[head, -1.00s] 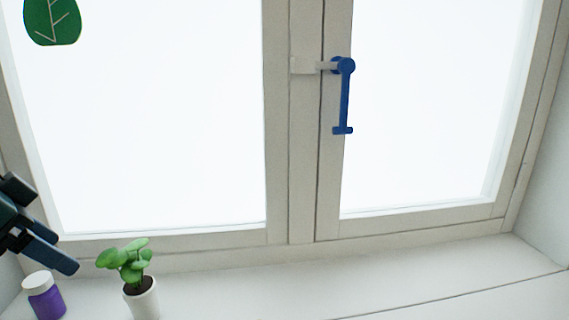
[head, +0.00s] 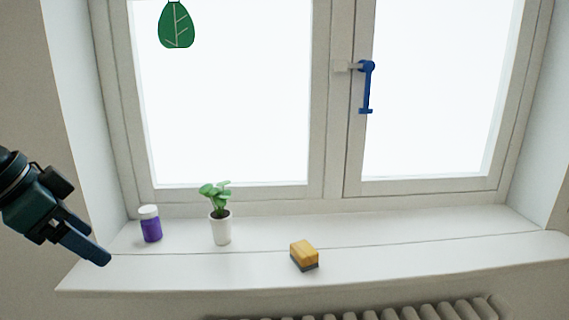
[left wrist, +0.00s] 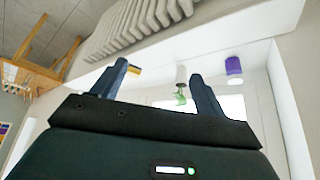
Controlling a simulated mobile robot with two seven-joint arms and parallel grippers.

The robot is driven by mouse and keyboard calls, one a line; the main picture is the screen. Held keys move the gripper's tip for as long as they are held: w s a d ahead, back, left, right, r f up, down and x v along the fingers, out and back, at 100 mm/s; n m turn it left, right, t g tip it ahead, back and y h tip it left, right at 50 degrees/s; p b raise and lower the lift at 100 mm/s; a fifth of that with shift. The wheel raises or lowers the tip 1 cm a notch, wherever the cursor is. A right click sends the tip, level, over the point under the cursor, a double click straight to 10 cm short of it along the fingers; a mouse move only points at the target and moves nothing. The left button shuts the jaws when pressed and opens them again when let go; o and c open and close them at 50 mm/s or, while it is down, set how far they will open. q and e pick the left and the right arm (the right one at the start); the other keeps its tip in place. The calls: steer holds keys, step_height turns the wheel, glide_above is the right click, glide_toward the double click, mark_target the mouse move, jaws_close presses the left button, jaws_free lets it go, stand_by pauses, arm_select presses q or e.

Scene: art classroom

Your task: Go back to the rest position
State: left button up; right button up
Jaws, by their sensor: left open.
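My left gripper (head: 98,257) comes in from the left edge in the head view, in front of the left end of the window sill. It is open and empty. In the left wrist view its two fingers (left wrist: 160,85) stand apart with nothing between them touching either finger. The window (head: 230,100) is closed, and its blue handle (head: 367,90) hangs straight down. My right gripper is in neither view.
On the sill (head: 400,255) stand a purple jar with a white lid (head: 151,226), a potted plant (head: 221,228) and a yellow sponge (head: 304,254). A radiator (head: 440,312) is below. A green leaf decoration (head: 176,25) is on the glass. The sill's right part is clear.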

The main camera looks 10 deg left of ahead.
arm_select(q)
steer(key=w+f+n+t+h, duration=0.1)
steer(key=w+f, duration=0.3)
steer(key=f, duration=0.2)
steer(key=w+f+n, duration=0.1)
steer(key=w+f, duration=0.2)
steer(key=f, duration=0.4)
steer(key=d+f+n+t, duration=0.1)
steer(key=d+f, duration=0.2)
steer(key=f, duration=0.5)
steer(key=d+f+n+t, duration=0.1)
steer(key=d+f, duration=0.2)
steer(key=f, duration=0.5)
steer(key=s+d+f+t, duration=0.1)
steer(key=s+d+f, duration=0.4)
steer(key=d, duration=0.3)
steer(key=s+d+f+m+t+p, duration=0.1)
steer(key=s+d+f, duration=0.5)
steer(key=d, duration=0.2)
steer(key=shift+f, duration=0.15)
